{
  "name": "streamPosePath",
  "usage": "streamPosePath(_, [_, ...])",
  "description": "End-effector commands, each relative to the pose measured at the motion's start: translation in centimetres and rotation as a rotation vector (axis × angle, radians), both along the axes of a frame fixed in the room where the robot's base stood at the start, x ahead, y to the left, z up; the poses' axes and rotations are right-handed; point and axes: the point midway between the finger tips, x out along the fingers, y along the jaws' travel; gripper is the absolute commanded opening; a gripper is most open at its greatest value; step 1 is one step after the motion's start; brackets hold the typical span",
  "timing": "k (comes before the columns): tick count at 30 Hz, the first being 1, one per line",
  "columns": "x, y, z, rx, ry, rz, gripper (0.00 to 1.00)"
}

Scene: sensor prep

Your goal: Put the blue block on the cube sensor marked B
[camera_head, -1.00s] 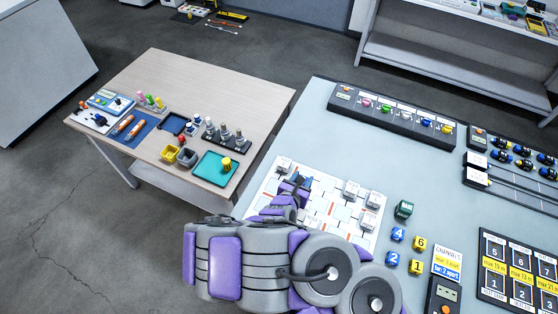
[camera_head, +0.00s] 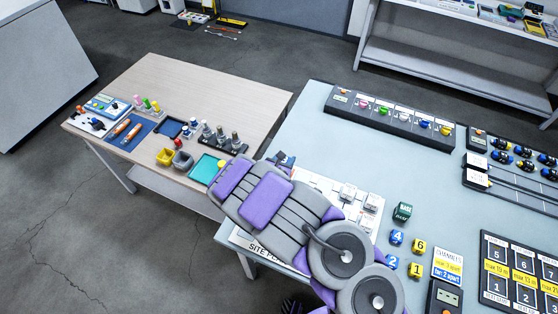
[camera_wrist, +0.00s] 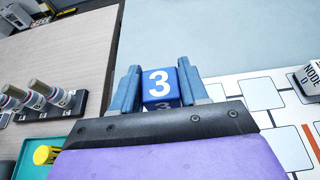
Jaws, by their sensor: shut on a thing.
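My gripper (camera_wrist: 160,90) is shut on a blue block (camera_wrist: 159,82) with a white 3, held between its two fingers in the wrist view. In the head view my gripper (camera_head: 282,160) is over the far left corner of the white site-plan board (camera_head: 318,181), largely hidden behind my arm. White cube sensors (camera_head: 347,192) stand on the board's right part; their letters are too small to read there. In the wrist view one cube (camera_wrist: 310,76) at the right edge reads NODE D. I cannot make out which cube is B; the near part of the board is hidden by my arm.
Blue number cubes (camera_head: 396,237), yellow cubes (camera_head: 419,246) and a green BASE cube (camera_head: 402,212) stand right of the board. A dark knob panel (camera_head: 390,116) lies at the back. A wooden table (camera_head: 215,95) with a teal tray (camera_head: 204,169) is on the left.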

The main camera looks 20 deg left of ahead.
Motion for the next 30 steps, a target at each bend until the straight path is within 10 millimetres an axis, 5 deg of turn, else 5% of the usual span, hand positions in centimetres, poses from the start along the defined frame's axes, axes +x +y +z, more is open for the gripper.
streamPosePath(12, [2.2, 3.2, -0.9, -0.016, -0.001, -0.001, 0.15])
streamPosePath(19, [2.1, 2.6, -3.9, -0.011, 0.002, -0.002, 0.15])
streamPosePath(30, [2.2, 2.6, -4.3, -0.011, 0.000, -0.001, 0.15])
